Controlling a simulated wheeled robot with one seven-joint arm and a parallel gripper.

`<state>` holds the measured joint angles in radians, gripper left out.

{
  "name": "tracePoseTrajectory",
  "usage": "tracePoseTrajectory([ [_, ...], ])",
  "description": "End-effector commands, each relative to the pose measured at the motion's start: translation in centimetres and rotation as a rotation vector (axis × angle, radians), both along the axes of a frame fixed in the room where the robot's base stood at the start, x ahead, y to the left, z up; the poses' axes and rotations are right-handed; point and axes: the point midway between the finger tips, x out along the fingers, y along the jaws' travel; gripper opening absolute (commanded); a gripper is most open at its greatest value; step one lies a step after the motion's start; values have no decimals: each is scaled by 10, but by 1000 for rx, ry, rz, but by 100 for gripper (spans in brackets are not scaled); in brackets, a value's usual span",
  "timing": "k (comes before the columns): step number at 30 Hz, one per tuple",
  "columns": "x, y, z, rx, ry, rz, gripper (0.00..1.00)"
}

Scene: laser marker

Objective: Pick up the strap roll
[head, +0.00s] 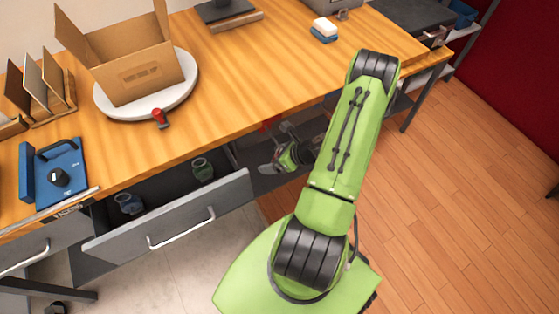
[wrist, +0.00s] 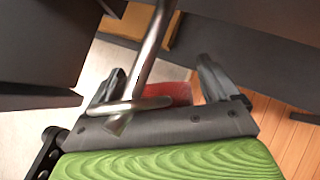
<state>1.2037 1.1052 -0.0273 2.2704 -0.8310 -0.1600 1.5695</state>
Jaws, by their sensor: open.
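My gripper (head: 277,150) is open, low beside the bench edge, to the right of the open drawer. In the wrist view its two fingers (wrist: 163,88) stand apart. A blurred red thing (wrist: 180,93) shows between and beyond them; I cannot tell if it is the strap roll. A red patch (head: 268,124) also shows near the gripper in the head view, under the bench edge.
The pulled-out drawer (head: 175,222) juts from the bench (head: 235,80). A bent metal bar (wrist: 152,50) crosses the wrist view close to the gripper. On the bench stand an open carton (head: 135,75) on a white disc, a red-topped stamp (head: 160,118) and a blue device (head: 60,175).

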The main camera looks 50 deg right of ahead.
Motion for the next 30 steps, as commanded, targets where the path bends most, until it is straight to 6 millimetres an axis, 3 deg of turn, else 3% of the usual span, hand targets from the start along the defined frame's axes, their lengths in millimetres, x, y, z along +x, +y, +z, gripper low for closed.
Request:
tracePoseTrajectory([
  [3, 0, 0, 2, -1, 0, -1, 88],
  [16, -1, 0, 2, 0, -1, 0, 25],
  [30, -2, 0, 9, 0, 0, 10, 24],
])
